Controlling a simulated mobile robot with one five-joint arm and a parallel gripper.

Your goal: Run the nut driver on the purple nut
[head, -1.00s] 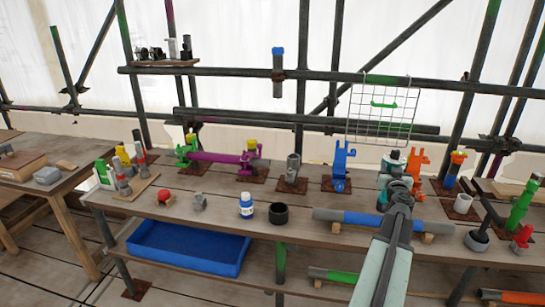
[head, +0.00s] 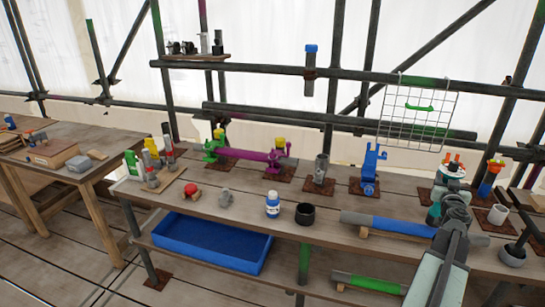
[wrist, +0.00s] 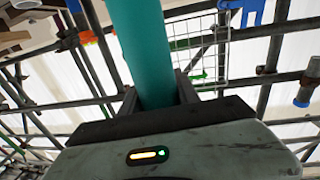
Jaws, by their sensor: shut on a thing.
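My gripper (wrist: 158,95) is shut on a thick teal cylinder (wrist: 138,45), which looks like the nut driver's body. It rises between the two fingers in the wrist view. In the head view my gripper (head: 455,202) is over the right part of the bench, with the teal tool (head: 433,214) partly hidden by my arm. A purple pipe (head: 245,154) lies far to its left, between a green clamp (head: 213,148) and a purple clamp (head: 277,160) with a yellow top. I cannot pick out a separate purple nut. The tool is well apart from the pipe.
A blue-banded pipe (head: 390,226), a black cup (head: 305,214) and a white-and-blue bottle (head: 273,205) occupy the bench front. A wire rack (head: 418,112) hangs behind.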

